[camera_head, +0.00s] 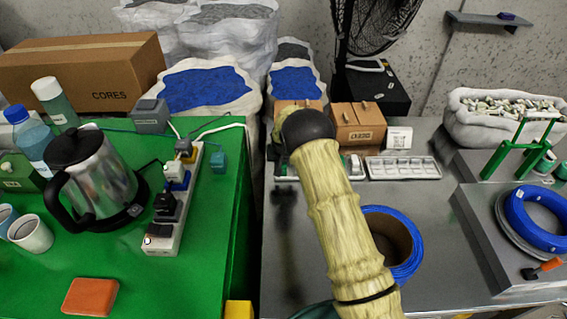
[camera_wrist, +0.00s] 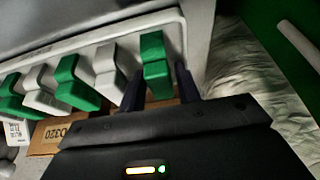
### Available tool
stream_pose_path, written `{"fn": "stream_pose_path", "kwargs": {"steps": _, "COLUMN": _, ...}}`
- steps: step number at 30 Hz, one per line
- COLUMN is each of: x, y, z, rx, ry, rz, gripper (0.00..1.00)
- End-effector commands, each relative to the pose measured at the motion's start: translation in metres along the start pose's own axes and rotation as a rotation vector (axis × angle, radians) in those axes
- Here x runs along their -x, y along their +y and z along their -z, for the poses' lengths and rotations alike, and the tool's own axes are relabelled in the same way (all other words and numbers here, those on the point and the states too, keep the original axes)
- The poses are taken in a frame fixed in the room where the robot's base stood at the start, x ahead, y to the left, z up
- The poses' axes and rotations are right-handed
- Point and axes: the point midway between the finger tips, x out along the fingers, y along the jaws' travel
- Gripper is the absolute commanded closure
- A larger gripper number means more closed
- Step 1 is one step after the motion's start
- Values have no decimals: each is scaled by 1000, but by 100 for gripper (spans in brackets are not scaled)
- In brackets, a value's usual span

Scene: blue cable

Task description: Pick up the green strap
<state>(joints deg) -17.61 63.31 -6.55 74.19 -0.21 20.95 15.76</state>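In the wrist view a green strap (camera_wrist: 155,62) hangs at the right end of a row of alternating green and white straps on a pale rack (camera_wrist: 90,45). My gripper (camera_wrist: 160,72) has its two dark fingers on either side of this strap, with a narrow gap at the right finger. The strap is in line with the row. Other green straps (camera_wrist: 75,84) and white straps (camera_wrist: 108,66) are to its left. In the head view my arm hides the gripper and most of the rack.
A cardboard box (camera_wrist: 50,134) is close to the rack. In the head view, a white tray (camera_head: 403,168) and blue cable coil (camera_head: 408,262) are right of my arm. A green table (camera_head: 215,270) with a kettle (camera_head: 92,180) and power strip (camera_head: 178,215) is left.

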Motion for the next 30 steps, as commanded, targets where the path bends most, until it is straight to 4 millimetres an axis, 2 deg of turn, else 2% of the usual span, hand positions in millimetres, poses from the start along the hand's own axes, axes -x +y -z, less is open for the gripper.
{"fn": "stream_pose_path", "kwargs": {"steps": 4, "x": -9, "y": 0, "z": 0, "rx": 0, "ry": 0, "rz": 1, "gripper": 67}}
{"fn": "stream_pose_path", "kwargs": {"steps": 19, "x": -9, "y": 0, "z": 0, "rx": 0, "ry": 1, "rz": 1, "gripper": 67}}
{"fn": "stream_pose_path", "kwargs": {"steps": 24, "x": -8, "y": 0, "z": 0, "rx": 0, "ry": 1, "rz": 1, "gripper": 99}}
{"fn": "stream_pose_path", "kwargs": {"steps": 30, "x": -8, "y": -1, "z": 0, "rx": 0, "ry": 1, "rz": 1, "gripper": 99}}
